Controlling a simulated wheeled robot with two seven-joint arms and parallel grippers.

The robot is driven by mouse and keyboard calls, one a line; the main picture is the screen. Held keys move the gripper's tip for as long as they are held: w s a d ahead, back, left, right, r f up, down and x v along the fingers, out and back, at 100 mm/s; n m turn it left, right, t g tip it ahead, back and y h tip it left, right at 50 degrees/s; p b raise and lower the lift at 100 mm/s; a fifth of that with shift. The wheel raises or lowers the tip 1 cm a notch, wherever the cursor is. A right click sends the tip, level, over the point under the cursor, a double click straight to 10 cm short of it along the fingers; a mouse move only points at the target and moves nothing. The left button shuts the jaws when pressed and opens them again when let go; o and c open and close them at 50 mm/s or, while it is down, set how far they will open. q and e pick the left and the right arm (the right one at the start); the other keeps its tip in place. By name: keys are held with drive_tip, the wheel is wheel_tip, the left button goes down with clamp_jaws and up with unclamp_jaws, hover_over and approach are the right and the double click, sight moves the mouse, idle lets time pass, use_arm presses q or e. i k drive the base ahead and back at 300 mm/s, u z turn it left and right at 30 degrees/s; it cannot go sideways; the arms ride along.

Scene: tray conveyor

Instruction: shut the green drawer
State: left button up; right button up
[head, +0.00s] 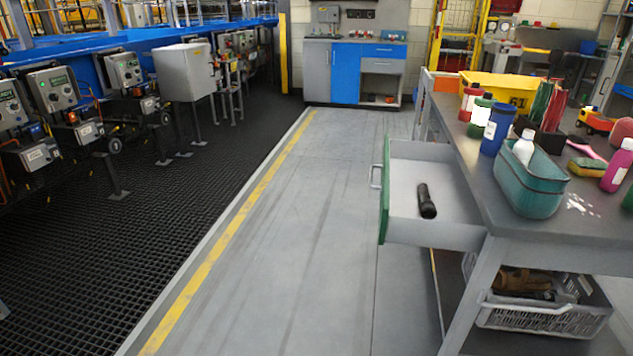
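The green drawer (384,190) is pulled out to the left from under the grey workbench (490,190) on the right of the head view. Its front panel is green, with a metal handle (375,176) on the outer face. The drawer box is light grey, and a black flashlight (426,201) lies inside it. The drawer stands well open. Neither of my grippers is in view.
The bench top holds a teal bin (530,185), a blue tumbler (497,130), a yellow box (500,88) and several bottles. A grey crate (545,318) sits below. Grey floor (290,230) left of the drawer is clear. Black grating and conveyor equipment lie farther left.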

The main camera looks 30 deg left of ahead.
sight(459, 224)
drive_tip(key=z, duration=0.1)
drive_tip(key=k, duration=0.4)
drive_tip(key=u, duration=1.15)
drive_tip(key=i, duration=1.5)
drive_tip(key=z, duration=0.85)
drive_tip(key=i, duration=0.3)
drive_tip(key=z, duration=0.9)
drive_tip(key=k, duration=0.6)
drive_tip(key=z, duration=0.2)
